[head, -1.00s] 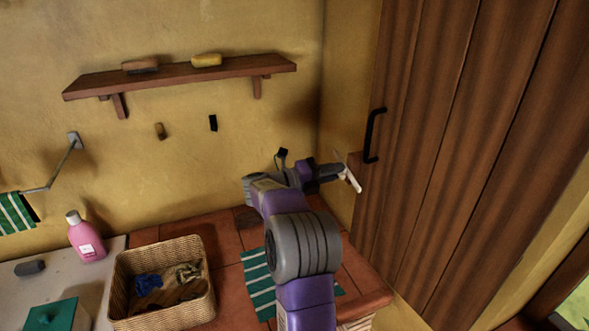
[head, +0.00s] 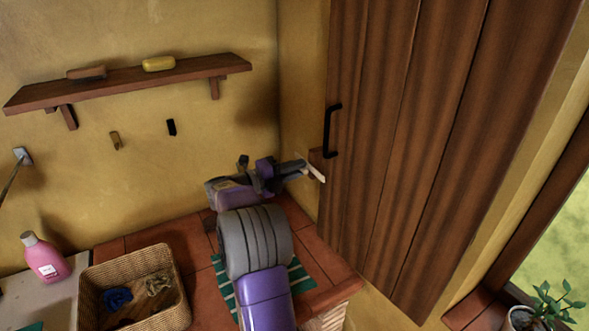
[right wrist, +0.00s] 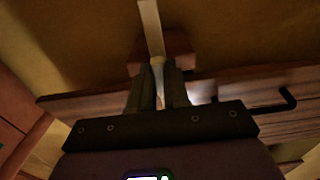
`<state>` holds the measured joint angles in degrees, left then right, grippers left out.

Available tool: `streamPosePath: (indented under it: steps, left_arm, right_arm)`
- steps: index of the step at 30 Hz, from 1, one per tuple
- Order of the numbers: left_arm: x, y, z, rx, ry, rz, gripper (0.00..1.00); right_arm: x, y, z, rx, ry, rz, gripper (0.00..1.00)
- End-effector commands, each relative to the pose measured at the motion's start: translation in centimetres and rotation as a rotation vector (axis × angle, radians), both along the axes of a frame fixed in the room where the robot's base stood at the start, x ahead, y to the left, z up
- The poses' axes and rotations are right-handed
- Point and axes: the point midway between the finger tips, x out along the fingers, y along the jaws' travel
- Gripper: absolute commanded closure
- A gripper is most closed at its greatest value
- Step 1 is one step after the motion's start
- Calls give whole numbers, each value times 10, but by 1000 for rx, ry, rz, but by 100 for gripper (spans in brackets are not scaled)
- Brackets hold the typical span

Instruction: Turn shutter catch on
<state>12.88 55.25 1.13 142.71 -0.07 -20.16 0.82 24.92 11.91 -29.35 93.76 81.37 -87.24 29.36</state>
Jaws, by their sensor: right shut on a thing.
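The shutter catch is a pale, narrow lever (head: 317,173) on a small brown wooden block (head: 317,156) beside the shutter's left edge. The lever slants down to the right in the head view. In the right wrist view the lever (right wrist: 151,26) sticks out past the fingertips, with the block (right wrist: 178,48) behind it. My right gripper (head: 304,168) is shut on the lever; its fingers (right wrist: 158,82) stand on either side of it. The fingers hide part of the lever. The brown plank shutter (head: 400,130) has a black handle (head: 331,130) above the catch. My left gripper is out of view.
A pink bottle (head: 45,258) stands left. A shelf (head: 130,80) is on the back wall. A potted plant (head: 545,308) is at lower right.

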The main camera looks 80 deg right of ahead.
Motion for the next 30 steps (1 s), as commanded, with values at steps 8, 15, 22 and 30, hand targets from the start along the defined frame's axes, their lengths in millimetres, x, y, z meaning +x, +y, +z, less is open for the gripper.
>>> streamPosePath:
  steps: [8,15,22,30]
  left_arm:
    - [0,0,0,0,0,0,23]
    - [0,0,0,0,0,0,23]
    - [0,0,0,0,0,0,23]
    - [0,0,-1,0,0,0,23]
  right_arm:
    - [0,0,0,1,3,-2,58]
    - [1,1,0,1,2,0,58]
    - [23,21,-1,2,2,4,58]
    - [51,47,0,2,2,0,58]
